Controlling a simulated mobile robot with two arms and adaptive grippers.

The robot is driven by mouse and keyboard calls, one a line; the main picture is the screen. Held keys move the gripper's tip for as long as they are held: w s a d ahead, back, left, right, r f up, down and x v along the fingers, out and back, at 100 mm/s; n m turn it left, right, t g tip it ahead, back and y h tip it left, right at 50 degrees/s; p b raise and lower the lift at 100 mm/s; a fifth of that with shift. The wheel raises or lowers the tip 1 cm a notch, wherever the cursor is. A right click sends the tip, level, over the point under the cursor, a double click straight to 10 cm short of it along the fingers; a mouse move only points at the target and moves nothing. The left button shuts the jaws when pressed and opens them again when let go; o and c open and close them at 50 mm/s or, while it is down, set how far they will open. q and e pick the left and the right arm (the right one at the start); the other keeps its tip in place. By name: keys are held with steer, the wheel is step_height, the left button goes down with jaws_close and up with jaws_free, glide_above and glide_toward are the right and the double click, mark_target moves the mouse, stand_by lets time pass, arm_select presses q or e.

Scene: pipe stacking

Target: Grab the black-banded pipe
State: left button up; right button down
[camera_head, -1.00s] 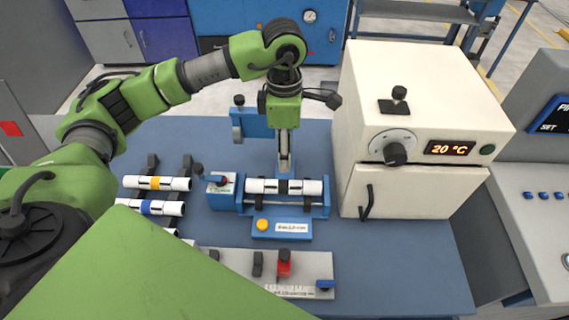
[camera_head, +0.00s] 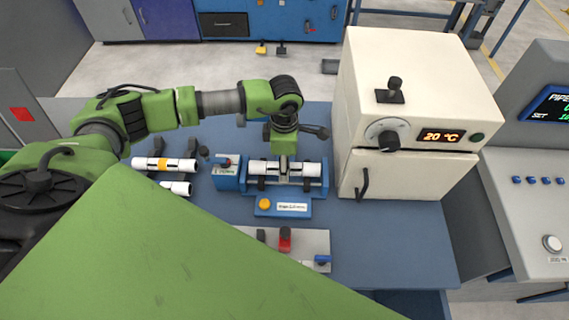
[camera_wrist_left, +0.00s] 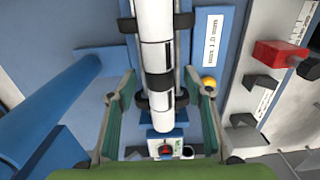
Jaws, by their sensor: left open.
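The black-banded pipe (camera_head: 312,170) is white and lies level in a blue fixture (camera_head: 325,187) in the head view. In the left wrist view the pipe (camera_wrist_left: 155,45) runs down from the top edge, with its black band (camera_wrist_left: 160,82) near mid-frame. My left gripper (camera_head: 284,172) is over the middle of the pipe and hides the band in the head view. In the left wrist view its fingers (camera_wrist_left: 159,85) are open, one on each side of the pipe, with gaps showing. My right gripper is out of view.
A yellow-banded pipe (camera_head: 164,164) and another white pipe (camera_head: 178,188) lie on supports to the left. A cream oven (camera_head: 405,180) stands close on the right. A grey plate (camera_head: 315,244) with red and blue parts lies in front. Bare blue table (camera_head: 400,240) shows at front right.

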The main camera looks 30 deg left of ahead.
arm_select(q)
steer(key=shift+f, duration=0.3)
steer(key=c, duration=1.2)
steer(key=shift+c, duration=0.2)
steer(key=shift+r, duration=0.15)
